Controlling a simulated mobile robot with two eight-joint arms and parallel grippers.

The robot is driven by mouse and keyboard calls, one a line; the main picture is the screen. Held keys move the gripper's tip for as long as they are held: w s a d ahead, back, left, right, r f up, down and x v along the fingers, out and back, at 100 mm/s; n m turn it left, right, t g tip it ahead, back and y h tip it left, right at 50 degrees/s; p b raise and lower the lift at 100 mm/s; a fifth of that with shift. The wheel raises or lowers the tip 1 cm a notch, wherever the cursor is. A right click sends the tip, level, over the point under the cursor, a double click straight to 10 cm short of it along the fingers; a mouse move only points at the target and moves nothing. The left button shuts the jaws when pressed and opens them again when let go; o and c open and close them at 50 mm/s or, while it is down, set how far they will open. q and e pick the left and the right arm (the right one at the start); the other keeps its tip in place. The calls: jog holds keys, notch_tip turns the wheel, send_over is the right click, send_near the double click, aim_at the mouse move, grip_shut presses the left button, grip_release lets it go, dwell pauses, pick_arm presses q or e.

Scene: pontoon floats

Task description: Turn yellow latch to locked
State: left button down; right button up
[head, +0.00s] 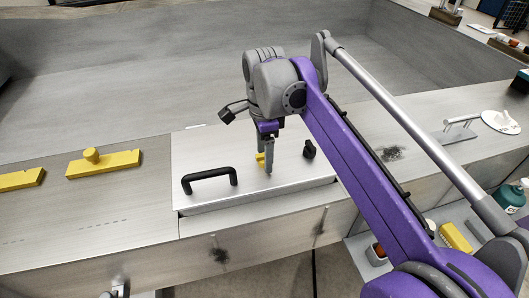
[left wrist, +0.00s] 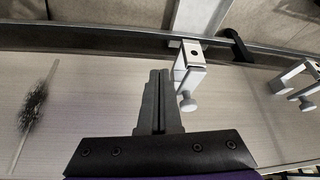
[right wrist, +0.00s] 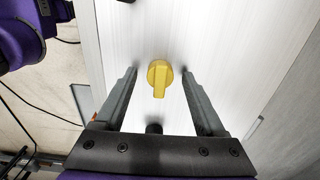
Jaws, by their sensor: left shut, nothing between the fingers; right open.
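The yellow latch (right wrist: 158,77) is a round knob with a raised bar, set on a pale metal panel (right wrist: 200,40). In the right wrist view it lies between the fingers of my open right gripper (right wrist: 158,85), apart from both. In the head view my right gripper (head: 267,168) points down at the hatch panel (head: 225,165) and mostly covers the yellow latch (head: 260,158). My left gripper (left wrist: 160,75) is shut and empty, beside a metal clamp with a screw (left wrist: 192,80) in the left wrist view.
A black handle (head: 209,178) stands on the panel left of the latch, and a black knob (head: 309,149) to its right. Yellow blocks (head: 104,163) lie on the left counter. A grey lever fitting (head: 459,128), teal bottle (head: 510,197) and yellow box (head: 455,236) are at right.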

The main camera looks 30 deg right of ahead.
grip_shut()
pick_arm(q)
jog(key=shift+r, duration=0.15)
pick_arm(e)
jog(key=shift+n, duration=0.3)
jog(key=n+p, duration=0.1)
jog(key=n, duration=0.2)
jog(key=shift+n, duration=0.3)
jog(key=n, duration=0.4)
jog(key=shift+n+p, duration=0.3)
jog(key=shift+p, duration=0.1)
jog(key=n, duration=0.4)
pick_arm(q)
jog(key=r, duration=0.1)
jog(key=w+r, duration=0.1)
jog(key=r+p, duration=0.1)
jog(key=shift+w+r, duration=0.3)
pick_arm(e)
jog(key=n, duration=0.5)
